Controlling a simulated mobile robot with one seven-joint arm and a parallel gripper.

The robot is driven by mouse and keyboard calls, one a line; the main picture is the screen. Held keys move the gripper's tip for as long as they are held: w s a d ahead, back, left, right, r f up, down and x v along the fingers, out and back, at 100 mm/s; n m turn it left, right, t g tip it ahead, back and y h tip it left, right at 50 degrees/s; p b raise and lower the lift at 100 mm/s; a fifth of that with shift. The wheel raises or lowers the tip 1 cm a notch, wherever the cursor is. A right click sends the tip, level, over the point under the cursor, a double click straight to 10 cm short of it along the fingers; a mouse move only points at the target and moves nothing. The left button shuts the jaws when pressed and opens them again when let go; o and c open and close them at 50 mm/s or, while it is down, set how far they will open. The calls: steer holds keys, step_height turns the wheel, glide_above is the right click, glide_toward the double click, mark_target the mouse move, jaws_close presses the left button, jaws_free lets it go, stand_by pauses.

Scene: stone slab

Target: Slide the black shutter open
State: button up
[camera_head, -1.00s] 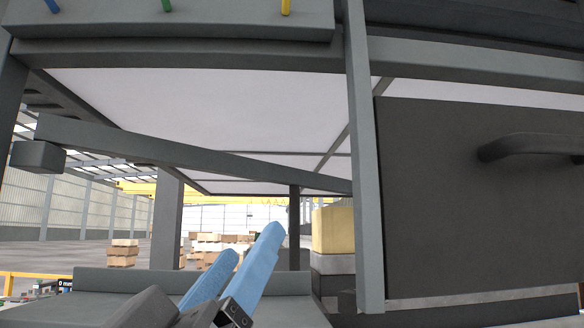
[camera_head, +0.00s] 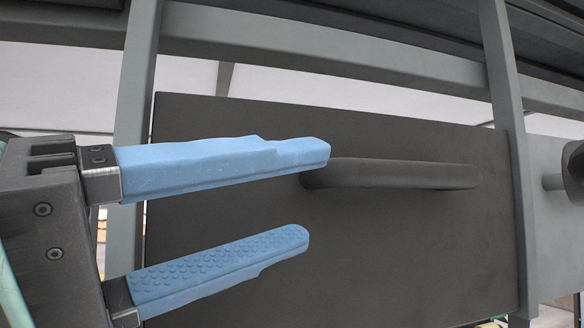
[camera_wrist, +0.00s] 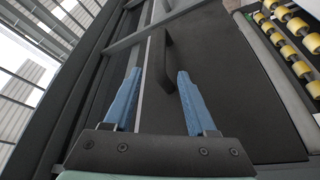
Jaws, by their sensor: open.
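The black shutter (camera_head: 400,240) is a flat dark panel set in a grey frame, and it also shows in the wrist view (camera_wrist: 235,70). Its dark bar handle (camera_head: 420,175) runs roughly level across the panel in the head view. In the wrist view the handle (camera_wrist: 163,60) lies ahead of my gripper, between the lines of the two fingers. My gripper (camera_head: 318,195) has two blue fingers, spread apart and empty. In the head view the upper fingertip overlaps the handle's left end. I cannot tell whether they touch. The gripper (camera_wrist: 158,73) is open in the wrist view too.
Grey frame posts stand left (camera_head: 137,110) and right (camera_head: 505,120) of the shutter, with a grey beam (camera_head: 330,62) above. Yellow rollers (camera_wrist: 292,30) lie at the right in the wrist view. A dark round-ended part (camera_head: 574,170) is at the right edge.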

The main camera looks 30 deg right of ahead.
mark_target(379, 181)
steer(key=p+x, duration=0.4)
steer(key=x, duration=0.6)
steer(key=shift+d+r+p, duration=0.25)
steer(key=shift+d+p, duration=0.1)
steer(key=shift+d, duration=0.05)
steer(key=shift+w+d, duration=0.1)
steer(key=shift+d, duration=0.6)
steer(key=shift+f, duration=0.1)
jaws_close()
